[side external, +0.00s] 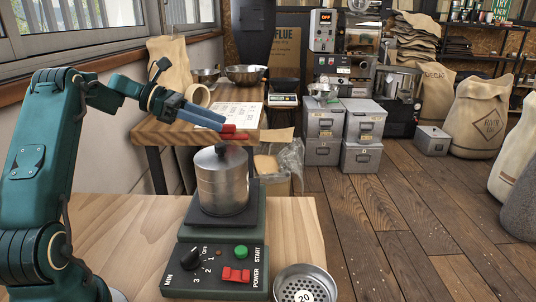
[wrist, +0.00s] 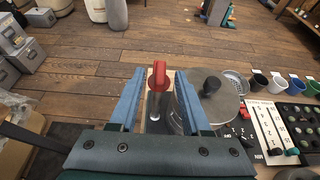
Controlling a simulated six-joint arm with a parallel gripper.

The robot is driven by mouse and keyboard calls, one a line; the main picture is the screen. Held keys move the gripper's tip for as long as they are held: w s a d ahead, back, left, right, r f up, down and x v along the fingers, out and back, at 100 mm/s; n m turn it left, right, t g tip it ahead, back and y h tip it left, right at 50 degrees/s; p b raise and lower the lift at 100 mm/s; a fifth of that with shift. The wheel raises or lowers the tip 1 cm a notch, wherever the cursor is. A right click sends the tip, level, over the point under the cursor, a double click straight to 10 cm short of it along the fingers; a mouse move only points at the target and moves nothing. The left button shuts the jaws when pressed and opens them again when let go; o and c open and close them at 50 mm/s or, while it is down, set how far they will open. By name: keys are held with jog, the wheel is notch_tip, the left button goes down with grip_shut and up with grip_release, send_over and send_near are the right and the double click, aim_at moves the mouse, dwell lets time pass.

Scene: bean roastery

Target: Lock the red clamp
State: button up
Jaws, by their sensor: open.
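The red clamp (side external: 232,131) shows just past my fingertips, above and behind the steel canister (side external: 222,185). In the wrist view the red clamp handle (wrist: 160,74) appears between my two blue fingers, on top of a metal post. My gripper (side external: 222,124) is open, with its fingers pointing right and slightly down toward the clamp. It also shows in the wrist view (wrist: 161,80), with a gap on both sides of the handle; I cannot tell whether it touches. The canister's round lid with a black knob (wrist: 211,85) is right of the clamp. My fingers partly hide the clamp in the side view.
The canister stands on a green machine base with a dial, a green button (side external: 241,251) and a red power switch (side external: 236,274). A round sieve (side external: 304,284) lies at the front right. In the wrist view, several coloured cups (wrist: 278,82) stand to the right.

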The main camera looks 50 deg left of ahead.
jog(key=shift+x, duration=0.9)
grip_shut()
